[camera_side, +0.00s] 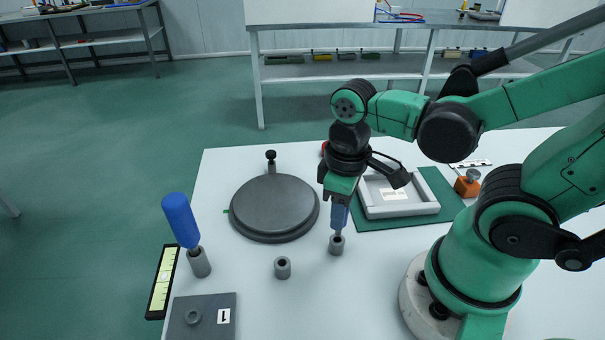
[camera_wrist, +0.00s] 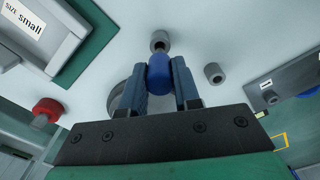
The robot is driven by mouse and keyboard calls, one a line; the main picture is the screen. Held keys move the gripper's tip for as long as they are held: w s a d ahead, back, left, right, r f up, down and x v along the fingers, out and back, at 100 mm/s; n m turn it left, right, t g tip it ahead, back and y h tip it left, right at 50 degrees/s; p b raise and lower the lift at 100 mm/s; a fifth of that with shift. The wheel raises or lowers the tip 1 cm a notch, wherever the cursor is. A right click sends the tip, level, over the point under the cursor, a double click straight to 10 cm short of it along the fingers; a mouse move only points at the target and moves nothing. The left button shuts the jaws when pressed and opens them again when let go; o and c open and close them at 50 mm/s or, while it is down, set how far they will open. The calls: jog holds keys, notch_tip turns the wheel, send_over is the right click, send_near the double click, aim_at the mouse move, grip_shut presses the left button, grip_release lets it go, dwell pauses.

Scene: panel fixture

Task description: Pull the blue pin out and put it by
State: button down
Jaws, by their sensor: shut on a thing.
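My gripper (camera_side: 340,203) points down and is shut on a blue-handled pin (camera_side: 339,217), which also shows between the two fingers in the wrist view (camera_wrist: 160,73). The pin's grey shaft reaches down to a grey cylindrical socket (camera_side: 336,245), also in the wrist view (camera_wrist: 160,39). The shaft's tip appears to be in the socket's mouth; how deep I cannot tell. A second, larger blue-handled pin (camera_side: 181,220) stands tilted in another grey socket (camera_side: 199,263) at the left.
An empty grey socket (camera_side: 282,268) stands between the two. Behind are a round dark lid (camera_side: 274,207) and a grey tray (camera_side: 372,207) on a green mat. A dark plate marked 1 (camera_side: 205,330) and a yellow-green strip (camera_side: 162,282) lie front left.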

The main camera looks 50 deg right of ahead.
jog(key=shift+r, duration=0.1)
dwell(0.3)
jog(key=shift+r, duration=2.5)
jog(key=c, duration=1.2)
grip_release()
grip_shut()
jog(key=w+a+n, duration=0.4)
jog(key=a+n, duration=0.1)
jog(key=a, duration=0.3)
jog(key=shift+a+r, duration=0.35)
